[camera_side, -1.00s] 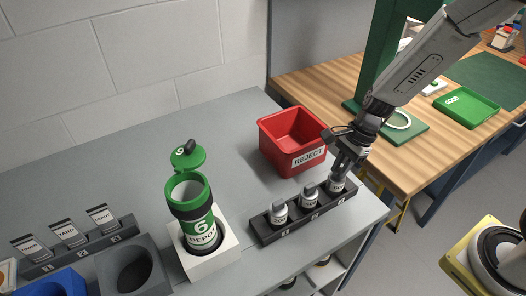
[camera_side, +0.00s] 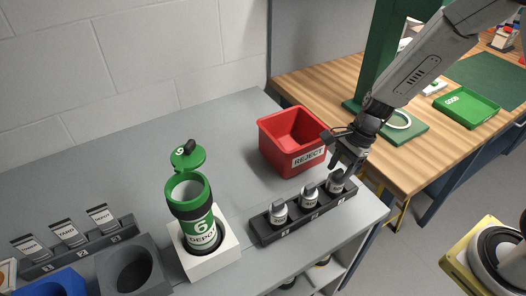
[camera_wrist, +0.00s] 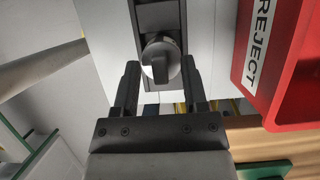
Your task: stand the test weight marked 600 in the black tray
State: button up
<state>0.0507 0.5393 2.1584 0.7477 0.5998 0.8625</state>
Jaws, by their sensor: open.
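The black tray (camera_side: 262,232) stands on the grey bench with three silver test weights upright in it. They are a left weight (camera_side: 279,213), a middle weight (camera_side: 309,196) and a right weight (camera_side: 336,184); their markings are too small to read. My gripper (camera_side: 344,168) is open just above the right weight. In the wrist view, a grey knobbed weight (camera_wrist: 160,61) stands in the tray (camera_wrist: 160,16) just ahead of and between the open fingertips of my gripper (camera_wrist: 160,70). No finger clearly touches it.
A red REJECT bin (camera_side: 290,142) stands close behind the tray. A green DEPOT tube (camera_side: 200,228) with its lid open stands in a white block (camera_side: 228,251) to the left. The bench between bin and tube is clear.

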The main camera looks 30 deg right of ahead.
jog(key=shift+r, duration=0.15)
jog(key=v, duration=1.2)
dwell(0.5)
jog(key=s+f+n+t+h, duration=0.2)
jog(key=s+n, duration=0.5)
jog(key=n, duration=1.1)
jog(key=f+h, duration=0.1)
jog(key=h, duration=0.1)
jog(key=shift+s+d+f+t+h, duration=0.15)
jog(key=shift+s+f+t+h, duration=0.15)
jog(key=shift+s, duration=0.1)
